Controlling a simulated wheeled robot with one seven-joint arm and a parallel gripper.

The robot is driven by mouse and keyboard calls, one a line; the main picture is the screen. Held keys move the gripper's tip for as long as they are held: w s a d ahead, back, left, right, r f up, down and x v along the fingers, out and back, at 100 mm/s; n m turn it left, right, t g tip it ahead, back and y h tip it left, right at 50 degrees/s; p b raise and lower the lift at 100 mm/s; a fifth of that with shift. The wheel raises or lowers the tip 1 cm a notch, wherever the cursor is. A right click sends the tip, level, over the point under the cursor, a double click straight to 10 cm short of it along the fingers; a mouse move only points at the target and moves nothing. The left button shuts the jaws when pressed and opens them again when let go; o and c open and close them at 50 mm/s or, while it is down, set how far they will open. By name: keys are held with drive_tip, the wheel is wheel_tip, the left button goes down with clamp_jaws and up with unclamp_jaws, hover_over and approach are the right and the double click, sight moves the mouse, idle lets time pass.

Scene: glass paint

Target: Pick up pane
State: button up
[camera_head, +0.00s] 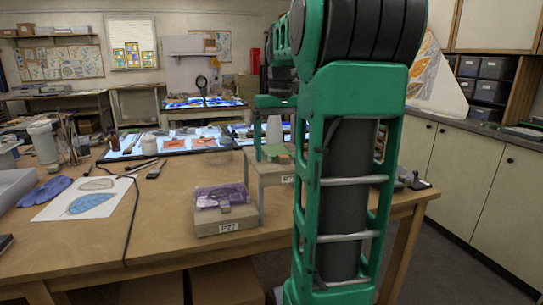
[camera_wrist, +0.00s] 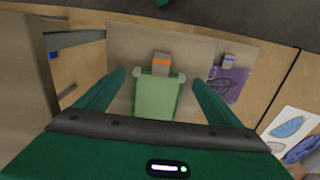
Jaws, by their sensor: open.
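A green translucent pane (camera_wrist: 157,97) lies in the middle of the wrist view, on a raised stand (camera_wrist: 190,48). A small block with an orange band (camera_wrist: 161,62) sits at its far edge. My gripper (camera_wrist: 158,77) is open, with one finger left and one right of the pane. I see bare stand between the fingers and the pane's sides; their height above it is hard to judge. In the head view the green pane (camera_head: 277,152) shows small on the stand (camera_head: 271,172), partly hidden by my arm. A purple pane (camera_wrist: 229,82) lies to the right in the wrist view.
A leaf drawing (camera_head: 86,198), purple gloves (camera_head: 44,191) and a black cable (camera_head: 133,215) lie on the wooden table (camera_head: 170,240). The table front is mostly clear.

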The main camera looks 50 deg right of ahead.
drive_tip(key=shift+c, duration=0.7)
drive_tip(key=c, duration=1.1)
drive_tip(key=shift+r, duration=0.5)
wheel_tip(320, 180, up, 4)
drive_tip(key=shift+a+f, duration=0.15)
drive_tip(key=shift+f, duration=0.1)
drive_tip(key=s+a+r, duration=0.1)
drive_tip(key=a+r, duration=0.2)
drive_tip(key=s+a+r, duration=0.1)
drive_tip(key=a+r, duration=0.2)
drive_tip(key=a, duration=0.1)
drive_tip(key=s+a+r, duration=0.1)
drive_tip(key=a+r, duration=0.2)
drive_tip(key=a, duration=0.1)
drive_tip(key=shift+r, duration=0.3)
